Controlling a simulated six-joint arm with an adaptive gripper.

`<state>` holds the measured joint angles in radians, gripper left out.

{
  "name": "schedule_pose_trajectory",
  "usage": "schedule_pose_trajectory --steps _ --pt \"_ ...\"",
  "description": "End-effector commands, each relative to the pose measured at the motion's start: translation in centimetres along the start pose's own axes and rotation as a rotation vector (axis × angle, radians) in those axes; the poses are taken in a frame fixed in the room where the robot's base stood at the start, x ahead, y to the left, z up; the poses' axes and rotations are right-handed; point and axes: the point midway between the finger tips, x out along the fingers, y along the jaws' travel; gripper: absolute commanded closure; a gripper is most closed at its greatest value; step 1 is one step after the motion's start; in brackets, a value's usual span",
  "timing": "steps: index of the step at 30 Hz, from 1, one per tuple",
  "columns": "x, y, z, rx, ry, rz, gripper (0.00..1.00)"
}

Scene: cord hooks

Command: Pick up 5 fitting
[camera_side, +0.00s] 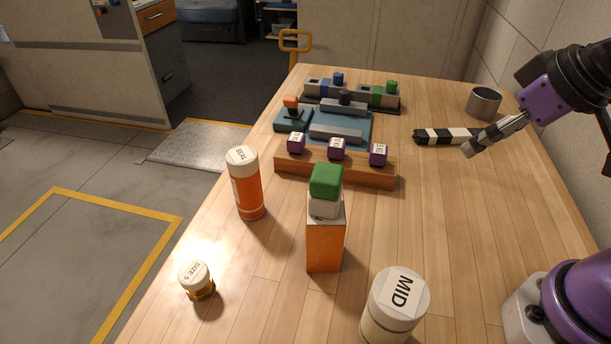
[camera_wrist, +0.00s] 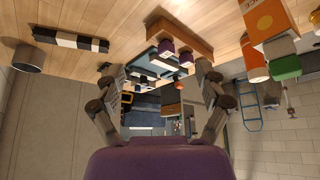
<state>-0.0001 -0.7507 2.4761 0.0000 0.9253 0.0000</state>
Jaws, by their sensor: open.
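A small fitting with a white top marked "SIZE 5" (camera_side: 194,275) and an amber base stands upright at the front left of the wooden table in the side view. I cannot make it out in the wrist view. My gripper (camera_side: 487,137) is at the table's right side, far from this fitting, raised near the striped bar. Its two fingers are spread apart and empty in the wrist view (camera_wrist: 160,72).
An orange "SEAL" cylinder (camera_side: 248,190), an orange box (camera_side: 324,245) topped by white and green blocks, and a "MID" jar (camera_side: 394,305) stand in front. Behind are a wooden rack (camera_side: 335,171) with purple cubes, blue-grey fixtures (camera_side: 365,127), a striped bar (camera_side: 440,136) and a cup (camera_side: 484,102).

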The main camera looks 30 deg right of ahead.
Motion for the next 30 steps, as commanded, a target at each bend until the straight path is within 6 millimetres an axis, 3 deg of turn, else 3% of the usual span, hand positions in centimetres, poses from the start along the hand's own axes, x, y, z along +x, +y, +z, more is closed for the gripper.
schedule_pose_trajectory --steps 6,11,15,19,24,30 --pt "-4.2 -0.4 -2.7 -0.015 0.004 -0.008 0.16" --pt "-3.5 -4.9 -6.9 -0.156 0.011 -0.087 0.16" --pt "-2.6 -10.7 -10.1 -0.29 0.025 -0.163 0.16" --pt "-1.8 -16.9 -11.8 -0.407 0.04 -0.232 0.16" --pt "-0.9 -24.1 -11.9 -0.526 0.055 -0.303 0.16" --pt "-0.2 -30.8 -10.4 -0.631 0.067 -0.367 0.16"
